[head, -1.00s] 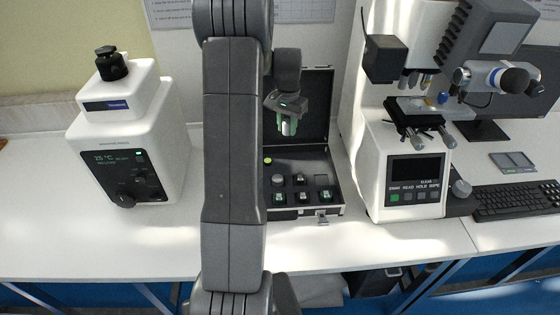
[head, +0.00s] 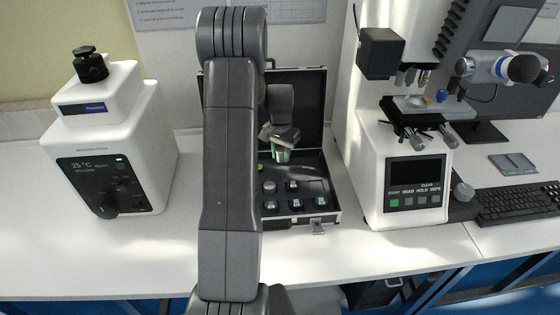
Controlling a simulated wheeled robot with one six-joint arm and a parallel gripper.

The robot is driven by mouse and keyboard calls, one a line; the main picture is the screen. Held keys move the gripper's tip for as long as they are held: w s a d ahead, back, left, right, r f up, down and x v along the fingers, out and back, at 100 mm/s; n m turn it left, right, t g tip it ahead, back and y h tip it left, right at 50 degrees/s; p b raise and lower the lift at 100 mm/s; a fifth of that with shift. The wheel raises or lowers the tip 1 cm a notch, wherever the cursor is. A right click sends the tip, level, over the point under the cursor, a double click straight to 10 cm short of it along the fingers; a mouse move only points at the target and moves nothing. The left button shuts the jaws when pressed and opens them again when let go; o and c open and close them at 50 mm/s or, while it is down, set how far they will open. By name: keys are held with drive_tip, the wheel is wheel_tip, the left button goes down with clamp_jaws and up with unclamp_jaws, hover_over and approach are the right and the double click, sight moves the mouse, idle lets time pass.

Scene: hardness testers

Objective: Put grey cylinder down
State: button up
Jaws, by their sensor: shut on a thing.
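My gripper (head: 282,156) hangs over the open black case (head: 305,219), above its back part. It points down and its green-lit fingertips are shut. The grey cylinder it holds is too small and too covered by the fingers to make out clearly. The case stands on the white bench with its lid raised behind my gripper. Several small grey and dark pieces sit in two rows in the case's front part, some with green marks. My arm hides the left side of the case.
A white instrument (head: 108,150) with a black knob on top stands at left. A white hardness tester (head: 400,150) with a microscope stands close to the case's right. A keyboard (head: 518,202) lies at far right. The bench (head: 330,255) is clear in front of the case.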

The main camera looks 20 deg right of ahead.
sight(281, 161)
drive_tip(key=shift+f, duration=1.9)
drive_tip(key=o, duration=1)
drive_tip(key=shift+r, duration=0.1)
wheel_tip(281, 161, up, 12)
drive_tip(key=shift+r+b, duration=0.1)
drive_tip(key=shift+b, duration=0.25)
